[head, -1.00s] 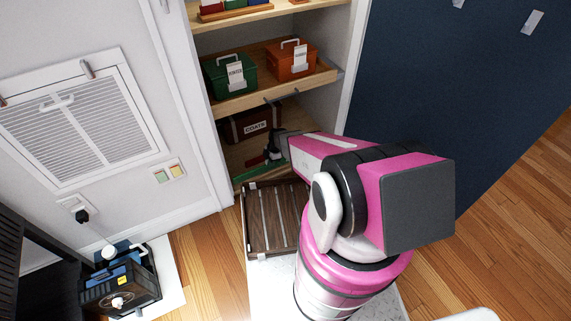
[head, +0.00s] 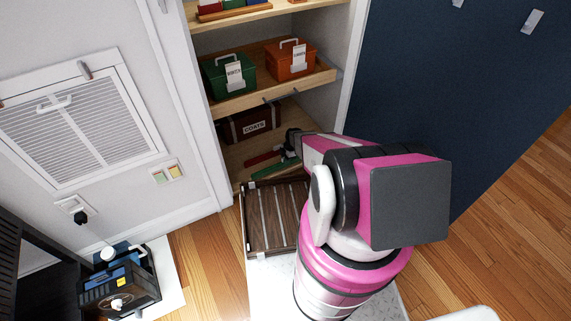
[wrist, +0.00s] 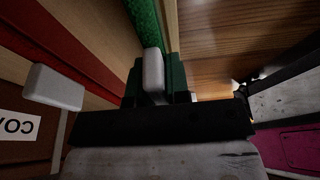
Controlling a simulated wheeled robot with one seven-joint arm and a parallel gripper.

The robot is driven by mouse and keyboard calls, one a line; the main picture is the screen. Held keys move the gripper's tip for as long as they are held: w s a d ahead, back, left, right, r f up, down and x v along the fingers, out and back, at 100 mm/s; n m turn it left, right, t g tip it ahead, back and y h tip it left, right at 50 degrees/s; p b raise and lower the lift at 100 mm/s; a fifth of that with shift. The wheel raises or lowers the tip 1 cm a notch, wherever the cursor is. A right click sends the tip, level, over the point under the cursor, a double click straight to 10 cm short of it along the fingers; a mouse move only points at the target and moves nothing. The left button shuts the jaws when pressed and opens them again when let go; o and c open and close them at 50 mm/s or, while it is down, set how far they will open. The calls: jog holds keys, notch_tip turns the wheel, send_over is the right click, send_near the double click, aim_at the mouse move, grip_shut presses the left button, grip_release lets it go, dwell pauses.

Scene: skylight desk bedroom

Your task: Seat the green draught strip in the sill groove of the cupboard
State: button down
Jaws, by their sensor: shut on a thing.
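The green draught strip (head: 274,169) lies along the front of the cupboard's bottom compartment (head: 238,158), near its front edge. My gripper (head: 291,152) is at the strip's right part and shut on it. In the wrist view, the textured green strip (wrist: 146,22) runs up from a dark green block (wrist: 179,80) at a pale grey fingertip. The strip lies beside the pale wooden floor edge. I cannot tell whether it is down in the sill groove; the groove is hidden or too small to see.
A red strip (head: 263,158) lies behind the green one, before a dark box labelled COATS (head: 256,124). A slatted brown tray (head: 258,222) stands just outside the cupboard. The shelf above holds a green box (head: 229,76) and an orange box (head: 292,60).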

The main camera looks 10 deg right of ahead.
jog(key=shift+f, duration=1.55)
jog(key=shift+f, duration=0.15)
jog(key=c, duration=1.1)
grip_release()
jog(key=v, duration=1.2)
jog(key=s+r+m+h, duration=0.1)
jog(key=s+r+m, duration=0.6)
jog(key=r, duration=0.5)
jog(key=s+a+r+m+h, duration=0.1)
jog(key=s+r+m, duration=0.6)
jog(key=r, duration=0.6)
jog(key=s+a+r+m+t, duration=0.1)
jog(key=s+r+m, duration=0.6)
jog(key=r, duration=0.6)
jog(key=shift+s+a+r+m+h, duration=0.3)
jog(key=shift+s+h, duration=0.1)
jog(key=shift+s, duration=0.15)
